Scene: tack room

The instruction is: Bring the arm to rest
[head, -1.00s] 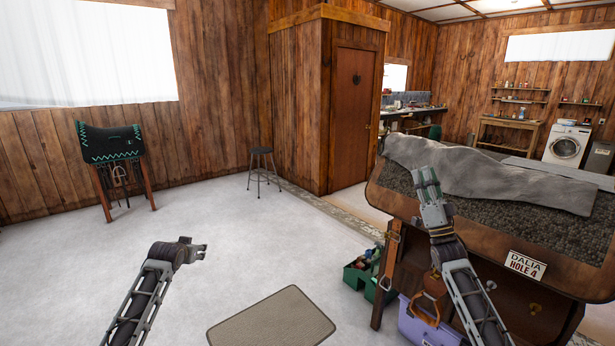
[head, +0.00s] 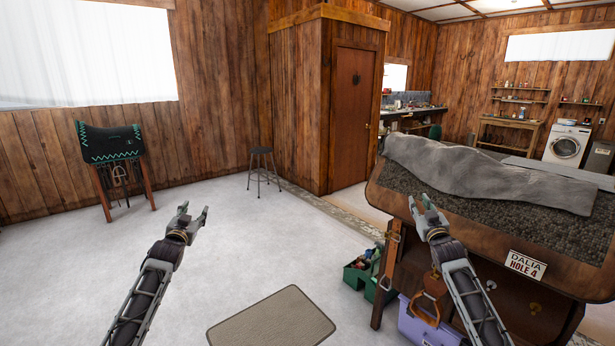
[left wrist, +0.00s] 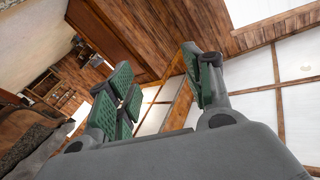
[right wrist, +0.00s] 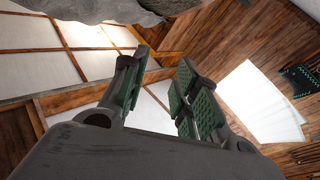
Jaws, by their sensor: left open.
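My left gripper (head: 195,212) is raised over the pale floor at the left of the head view, its fingertips pointing up and apart. In the left wrist view (left wrist: 158,78) its green-padded fingers are spread with nothing between them. My right gripper (head: 420,204) is in front of the wooden bench with the dark top. In the right wrist view (right wrist: 164,62) its fingers are also apart and empty. Neither gripper holds anything.
The wooden bench (head: 375,205) with a grey cloth (head: 480,172) stands close by the right arm. A green caddy (head: 358,276) and a purple box (head: 420,325) are low beside it. A mat (head: 270,320) lies on the floor. The floor around the left arm is clear.

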